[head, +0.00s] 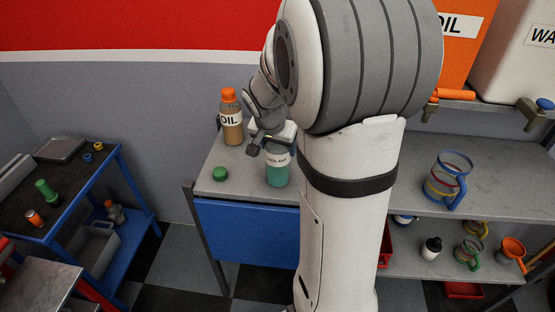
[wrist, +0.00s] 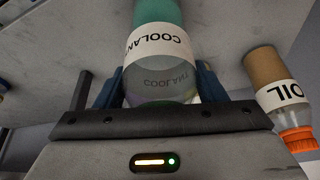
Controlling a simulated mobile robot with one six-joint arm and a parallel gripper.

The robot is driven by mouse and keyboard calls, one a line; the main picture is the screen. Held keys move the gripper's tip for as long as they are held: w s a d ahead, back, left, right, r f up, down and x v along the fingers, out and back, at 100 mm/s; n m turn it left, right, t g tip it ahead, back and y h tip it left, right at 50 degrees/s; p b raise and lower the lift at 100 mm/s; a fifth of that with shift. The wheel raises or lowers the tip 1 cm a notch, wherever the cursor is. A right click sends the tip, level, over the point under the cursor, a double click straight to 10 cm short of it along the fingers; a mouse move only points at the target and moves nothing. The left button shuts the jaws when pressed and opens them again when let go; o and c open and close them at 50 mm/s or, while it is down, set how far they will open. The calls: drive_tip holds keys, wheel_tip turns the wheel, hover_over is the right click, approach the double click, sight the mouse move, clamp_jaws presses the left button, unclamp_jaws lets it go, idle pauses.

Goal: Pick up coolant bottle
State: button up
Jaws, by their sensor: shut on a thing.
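The coolant bottle (head: 278,174) is a clear bottle with teal liquid and a white label, standing over the grey bench top in the head view. My gripper (head: 270,143) is at its upper part, with its jaws shut on it. In the wrist view the coolant bottle (wrist: 160,45) sits between the two blue fingers of my gripper (wrist: 162,88), its label reading COOLANT. The top of the bottle is hidden by my gripper in the head view. I cannot tell whether its base touches the bench.
An oil bottle (head: 232,125) with an orange cap stands close by on the bench (head: 215,187). A green cap (head: 220,174) lies left of the coolant bottle. A blue cart (head: 75,190) is at the left. Measuring jugs (head: 447,180) stand on the right shelf.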

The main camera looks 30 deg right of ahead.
drive_tip(key=c, duration=1)
